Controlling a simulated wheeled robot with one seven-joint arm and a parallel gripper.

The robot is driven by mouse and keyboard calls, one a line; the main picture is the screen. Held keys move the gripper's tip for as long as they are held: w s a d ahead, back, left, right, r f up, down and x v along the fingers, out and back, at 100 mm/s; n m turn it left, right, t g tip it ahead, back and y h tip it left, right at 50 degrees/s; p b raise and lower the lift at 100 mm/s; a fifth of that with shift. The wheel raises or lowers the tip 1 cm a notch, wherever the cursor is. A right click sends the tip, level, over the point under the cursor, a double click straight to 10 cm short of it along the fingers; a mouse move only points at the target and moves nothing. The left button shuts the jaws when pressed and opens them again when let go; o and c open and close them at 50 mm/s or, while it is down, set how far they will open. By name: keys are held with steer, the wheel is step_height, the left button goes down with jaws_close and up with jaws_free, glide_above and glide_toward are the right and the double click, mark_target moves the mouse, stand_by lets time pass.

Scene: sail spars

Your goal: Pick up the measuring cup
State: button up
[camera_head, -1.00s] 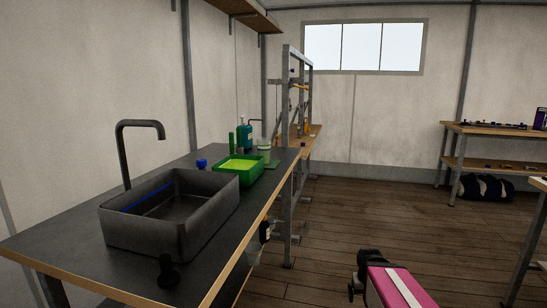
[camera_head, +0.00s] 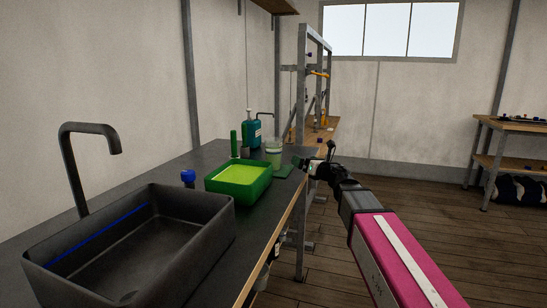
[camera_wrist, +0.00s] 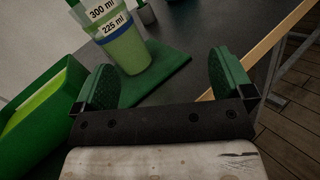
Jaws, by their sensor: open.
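The measuring cup (camera_wrist: 127,50) is clear with a greenish tint, a blue band and labels reading 300 ml and 225 ml. It stands upright on a green mat (camera_wrist: 160,78) in the wrist view, its top cut off by the frame. In the head view the cup (camera_head: 274,153) stands behind the green tub, near the counter's right edge. My gripper (camera_wrist: 165,75) is open and empty, its green-padded fingers apart. The cup is ahead of the fingers and nearer the left one. In the head view my gripper (camera_head: 304,164) is just right of the cup.
A green tub (camera_head: 262,186) with yellow-green contents is left of my gripper. A dark sink basin (camera_head: 215,232) with a tap, a blue-topped item (camera_head: 188,177) and a teal bottle (camera_head: 251,133) share the counter. Open floor lies to the right.

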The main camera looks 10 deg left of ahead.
mark_target(280, 156)
steer(key=a+n+g, duration=0.1)
steer(key=n, duration=0.1)
steer(key=s+a+n+g+y, duration=0.1)
steer(key=s+a+r+n+g, duration=0.1)
steer(key=a+n, duration=0.1)
steer(key=shift+s+a+n+g, duration=0.1)
steer(key=shift+s+n+g, duration=0.1)
steer(key=shift+n+g, duration=0.1)
steer(key=x, duration=0.5)
steer(key=shift+r, duration=0.15)
steer(key=shift+s+r+x, duration=0.1)
steer(key=shift+r+x, duration=0.1)
steer(key=shift+x, duration=1.2)
steer(key=shift+s+r+x, duration=0.15)
steer(key=shift+x, duration=1.3)
steer(key=c, duration=1.2)
